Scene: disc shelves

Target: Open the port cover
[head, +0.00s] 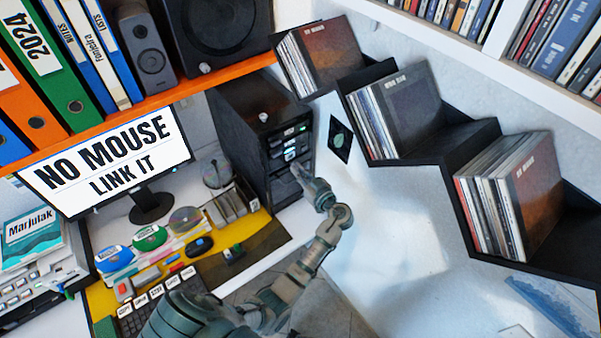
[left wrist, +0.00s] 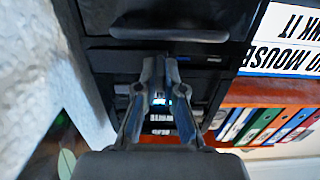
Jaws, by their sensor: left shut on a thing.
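A black computer tower (head: 235,125) stands at the back of the desk, its front panel holding several lit slots. My left gripper (head: 298,171) is at the lower part of this front panel. In the left wrist view, the fingers of my left gripper (left wrist: 160,66) point at the tower front (left wrist: 210,60) and are nearly together. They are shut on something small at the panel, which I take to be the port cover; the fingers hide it. A small blue-white light shows between the fingers. I cannot tell how far the cover is open. My right gripper is not in view.
A monitor (head: 105,160) stands left of the tower. A keyboard (head: 160,300), discs and a mouse (head: 199,246) lie on the desk. An orange shelf (head: 180,92) with binders and speakers is above. Black stepped disc shelves (head: 470,140) hang on the right wall.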

